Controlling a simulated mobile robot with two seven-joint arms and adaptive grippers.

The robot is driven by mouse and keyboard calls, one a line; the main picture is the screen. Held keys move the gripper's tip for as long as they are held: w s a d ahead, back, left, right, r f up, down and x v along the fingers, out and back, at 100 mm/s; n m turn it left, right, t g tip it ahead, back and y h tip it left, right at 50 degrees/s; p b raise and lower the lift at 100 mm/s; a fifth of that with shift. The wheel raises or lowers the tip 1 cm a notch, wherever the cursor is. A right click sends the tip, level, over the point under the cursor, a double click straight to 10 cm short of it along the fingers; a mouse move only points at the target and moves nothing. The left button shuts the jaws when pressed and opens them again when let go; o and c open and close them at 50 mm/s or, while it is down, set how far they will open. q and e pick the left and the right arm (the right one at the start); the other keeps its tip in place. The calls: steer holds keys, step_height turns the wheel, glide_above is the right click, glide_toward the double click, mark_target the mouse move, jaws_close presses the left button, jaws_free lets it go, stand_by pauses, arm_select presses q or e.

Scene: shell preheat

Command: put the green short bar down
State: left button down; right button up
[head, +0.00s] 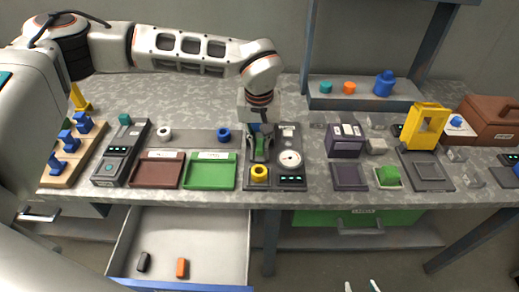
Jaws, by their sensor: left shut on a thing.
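My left gripper (258,156) points down from the arm that comes in from the left and is shut on the green short bar (260,146). It holds the bar over the left part of a dark device (275,185) with a round white gauge, just behind a yellow ring (260,173). Whether the bar touches the device cannot be told, and the fingers hide part of it. My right gripper (361,287) shows only its two fingertips at the bottom edge, apart and with nothing seen between them.
A green tray (210,184) and a brown tray (157,182) lie left of the device, with a blue ring (224,135) behind. A purple box (344,140) stands to the right. An open drawer (200,230) below holds a black bar (144,262) and an orange bar (182,267).

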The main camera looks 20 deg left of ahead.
mark_target(259, 146)
arm_select(q)
steer(key=shift+f, duration=1.75)
steer(key=shift+f, duration=0.15)
steer(key=c, duration=2)
jaws_free()
steer(key=r, duration=0.4)
steer(key=s+r, duration=0.1)
steer(key=r, duration=0.7)
steer(key=shift+s+d+r, duration=0.1)
steer(key=shift+s+d, duration=0.1)
steer(key=shift+s, duration=0.15)
